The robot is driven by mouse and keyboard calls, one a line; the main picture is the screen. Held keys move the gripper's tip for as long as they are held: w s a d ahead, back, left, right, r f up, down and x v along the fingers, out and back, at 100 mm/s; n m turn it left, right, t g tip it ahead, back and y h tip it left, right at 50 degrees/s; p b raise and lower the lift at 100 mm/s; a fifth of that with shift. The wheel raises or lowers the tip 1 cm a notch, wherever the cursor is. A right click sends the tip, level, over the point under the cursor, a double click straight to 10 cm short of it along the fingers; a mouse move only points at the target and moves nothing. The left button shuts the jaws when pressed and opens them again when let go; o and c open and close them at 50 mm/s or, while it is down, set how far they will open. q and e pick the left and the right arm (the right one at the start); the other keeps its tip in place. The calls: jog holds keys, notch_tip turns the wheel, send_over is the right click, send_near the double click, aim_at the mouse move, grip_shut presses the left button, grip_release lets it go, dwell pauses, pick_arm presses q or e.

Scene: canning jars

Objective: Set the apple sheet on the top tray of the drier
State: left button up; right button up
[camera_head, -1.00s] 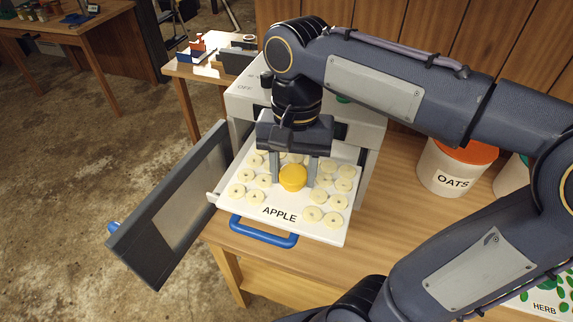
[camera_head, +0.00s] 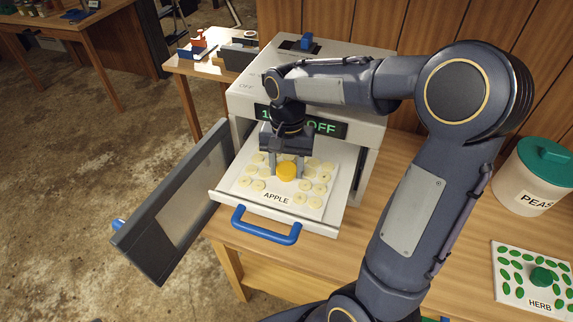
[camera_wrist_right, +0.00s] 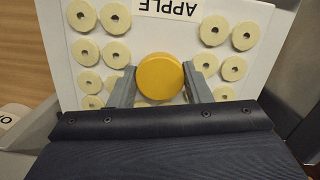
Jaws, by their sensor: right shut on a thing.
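The apple sheet (camera_head: 247,192) is a white board with pale apple rings, a round yellow knob and an APPLE label. It lies over the pulled-out top tray (camera_head: 323,227) of the drier (camera_head: 357,106), inside the tray's rim as far as I can see. My right gripper (camera_head: 286,172) is above the sheet, shut on the yellow knob. In the right wrist view the knob (camera_wrist_right: 160,76) sits between the two fingers, with rings on both sides. Whether the sheet touches the tray floor is hard to tell. My left gripper is not in view.
The drier's grey door (camera_head: 175,205) stands open at the left. The tray's blue handle (camera_head: 266,226) sticks out in front. A herb sheet (camera_head: 510,278) and a PEAS tub (camera_head: 537,175) are on the table at the right.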

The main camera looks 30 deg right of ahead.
aim_at(287, 163)
jog(key=shift+f, duration=0.15)
jog(key=o, duration=1.1)
jog(key=shift+c, duration=0.2)
notch_tip(287, 163, up, 11)
jog(key=w, duration=0.1)
jog(key=s+a+f+n+t+y, duration=0.1)
jog(key=s+f+n+t, duration=0.1)
jog(key=s, duration=0.4)
jog(key=s+a+f+n+t+y, duration=0.1)
jog(key=s+f+n+t, duration=0.1)
jog(key=s, duration=0.4)
jog(key=s+a+f+n+t+y, duration=0.1)
jog(key=s+a+f+n+t, duration=0.1)
jog(key=s, duration=0.4)
jog(key=shift+a+f+t, duration=0.1)
jog(key=shift+f+t, duration=0.15)
jog(key=shift+t, duration=0.15)
